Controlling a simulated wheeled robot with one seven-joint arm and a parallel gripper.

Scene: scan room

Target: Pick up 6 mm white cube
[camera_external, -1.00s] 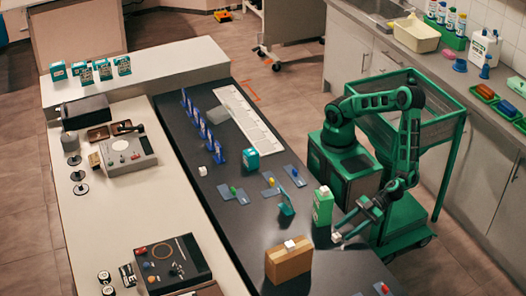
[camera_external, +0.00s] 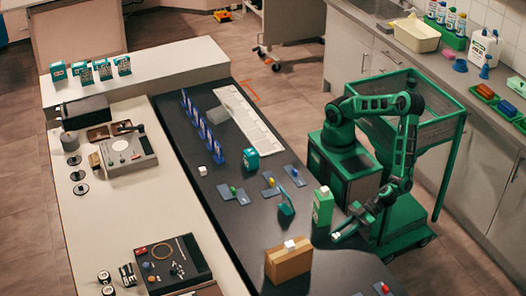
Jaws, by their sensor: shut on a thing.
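My gripper (camera_external: 338,235) is low over the right edge of the dark table (camera_external: 232,215), beside the green-and-white carton (camera_external: 323,207) and to the right of the cardboard box (camera_external: 287,264). It is shut on a small pale thing at its fingertips, too small here to make out its shape. A white block (camera_external: 290,244) lies on top of the cardboard box. Another small white cube (camera_external: 202,171) stands on the dark table at its left side, well away from my gripper.
A teal box (camera_external: 250,159), a tilted teal item (camera_external: 286,209) and several blue-grey plates stand mid-table. Blue upright holders (camera_external: 202,127) line the far left. A pale counter (camera_external: 90,220) lies left. The table between the cardboard box and left edge is mostly clear.

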